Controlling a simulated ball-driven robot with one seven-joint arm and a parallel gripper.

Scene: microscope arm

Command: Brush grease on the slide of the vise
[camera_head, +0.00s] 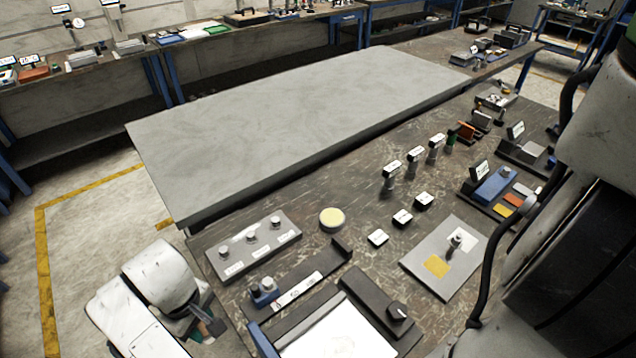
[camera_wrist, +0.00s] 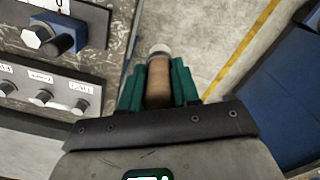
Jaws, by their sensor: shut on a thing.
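My gripper (camera_wrist: 158,78) has green finger pads shut on a brown cylindrical handle (camera_wrist: 158,86) with a pale rounded end, likely the brush. No bristles show. In the head view my gripper (camera_head: 206,325) is low at the left, beside the bench's front left corner. A round tin of pale yellow stuff (camera_head: 332,219), perhaps the grease, stands open on the bench. I cannot tell surely which fixture is the vise. A blue block with a silver knob (camera_head: 265,290) sits on a dark bar with a white scale, and also shows in the wrist view (camera_wrist: 58,36).
A grey plate with several knobs (camera_head: 254,246) lies behind the blue block. A dark-railed fixture (camera_head: 377,307) is at the front. Small labelled blocks (camera_head: 402,217) and upright labelled posts (camera_head: 391,172) stand further right. A large bare grey table (camera_head: 300,110) lies beyond.

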